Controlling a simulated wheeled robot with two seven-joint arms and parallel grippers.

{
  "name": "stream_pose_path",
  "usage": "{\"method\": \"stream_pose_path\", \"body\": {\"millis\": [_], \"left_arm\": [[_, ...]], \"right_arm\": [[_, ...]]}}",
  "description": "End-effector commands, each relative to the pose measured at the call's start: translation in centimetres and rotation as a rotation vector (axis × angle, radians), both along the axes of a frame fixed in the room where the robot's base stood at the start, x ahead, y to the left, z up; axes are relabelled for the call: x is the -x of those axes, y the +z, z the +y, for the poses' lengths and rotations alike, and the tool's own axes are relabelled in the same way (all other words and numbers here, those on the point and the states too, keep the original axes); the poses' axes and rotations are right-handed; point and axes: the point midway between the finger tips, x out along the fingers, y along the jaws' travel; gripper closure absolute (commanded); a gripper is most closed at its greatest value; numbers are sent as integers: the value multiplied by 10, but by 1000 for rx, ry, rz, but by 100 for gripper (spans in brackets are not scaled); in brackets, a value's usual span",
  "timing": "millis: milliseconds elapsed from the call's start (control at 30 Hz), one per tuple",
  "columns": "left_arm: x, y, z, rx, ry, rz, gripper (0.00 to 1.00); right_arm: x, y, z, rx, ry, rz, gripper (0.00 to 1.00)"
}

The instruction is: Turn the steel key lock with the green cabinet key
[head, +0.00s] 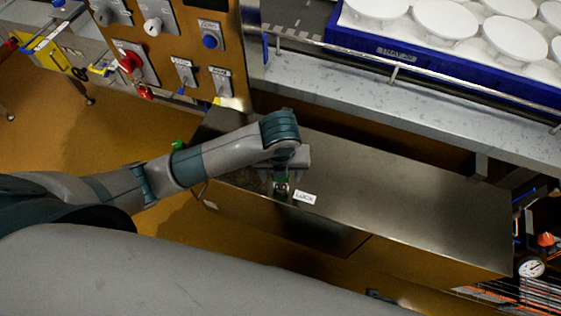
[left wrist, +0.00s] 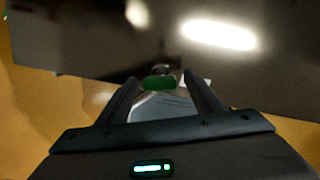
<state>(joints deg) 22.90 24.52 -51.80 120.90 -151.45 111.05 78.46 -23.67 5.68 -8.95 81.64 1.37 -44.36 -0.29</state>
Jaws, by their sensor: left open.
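The green cabinet key (left wrist: 160,83) shows in the left wrist view, its green head between the fingertips of my left gripper (left wrist: 160,92). A round steel lock (left wrist: 161,70) lies just beyond the key head; whether the key is seated in it is hard to tell. The fingers are spread, with a visible gap on each side of the key. In the head view my left gripper (head: 281,188) points down at the cabinet's near edge, beside a white LOCK label (head: 305,197), and mostly hides the key and lock. My right gripper is not in view.
The steel cabinet top (head: 400,190) is bare to the right. A control panel (head: 170,50) with knobs and switches stands at the upper left. A blue tray (head: 440,67) of white rounds stands behind a rail. A gauge (head: 531,267) is at lower right.

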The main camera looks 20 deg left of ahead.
Motion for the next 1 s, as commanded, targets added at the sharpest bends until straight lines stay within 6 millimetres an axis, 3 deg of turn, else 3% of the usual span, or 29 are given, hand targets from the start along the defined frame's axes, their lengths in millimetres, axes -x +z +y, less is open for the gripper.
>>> {"method": "stream_pose_path", "body": {"millis": [267,600,1000], "left_arm": [[2,28,-2,2,-1,-5,40],[8,90,-2,-2,-3,-5,40],[16,147,-5,0,-1,-4,40]], "right_arm": [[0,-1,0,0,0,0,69],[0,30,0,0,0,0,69],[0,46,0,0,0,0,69]]}}
